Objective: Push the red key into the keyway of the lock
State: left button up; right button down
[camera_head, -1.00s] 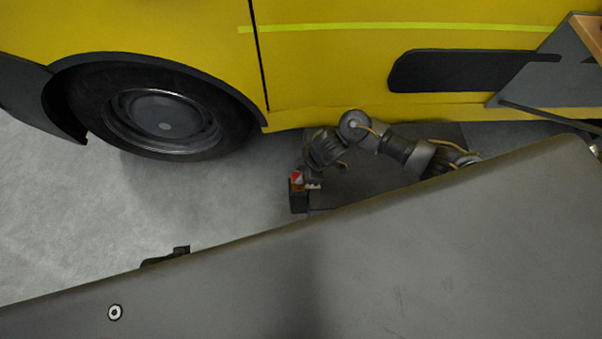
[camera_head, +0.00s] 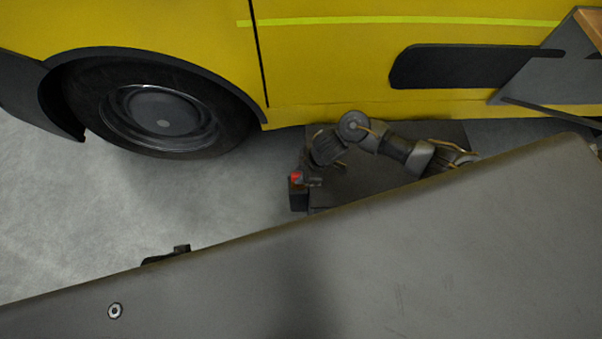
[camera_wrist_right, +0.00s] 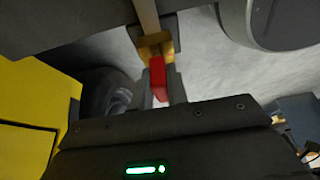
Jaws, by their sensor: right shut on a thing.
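The red key (camera_wrist_right: 158,78) sits between the two fingers of my right gripper (camera_wrist_right: 160,88) in the right wrist view, and the gripper is shut on it. A brass-coloured piece (camera_wrist_right: 155,45) lies just beyond its red part; I cannot tell whether it belongs to the key or the lock. In the head view the red key (camera_head: 296,177) is a small spot at my right gripper (camera_head: 306,182), at the top of a small dark box (camera_head: 298,200). I cannot make out the lock or its keyway. My left gripper does not show.
A yellow vehicle (camera_head: 330,60) with a large black wheel (camera_head: 160,120) stands behind the arm. A dark flat surface (camera_head: 365,190) lies below the arm. The grey floor (camera_head: 60,220) is open at left. A large grey panel fills the front.

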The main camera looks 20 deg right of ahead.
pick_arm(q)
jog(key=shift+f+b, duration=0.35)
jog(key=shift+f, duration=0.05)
pick_arm(e)
jog(key=shift+f, duration=0.6)
jog(key=c, duration=1.3)
grip_release()
jog(key=shift+d+r, duration=0.1)
jog(key=shift+r, duration=0.3)
pick_arm(q)
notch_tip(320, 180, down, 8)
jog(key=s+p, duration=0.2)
jog(key=p, duration=0.3)
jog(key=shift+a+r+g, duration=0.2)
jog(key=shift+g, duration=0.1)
pick_arm(e)
jog(key=v, duration=1)
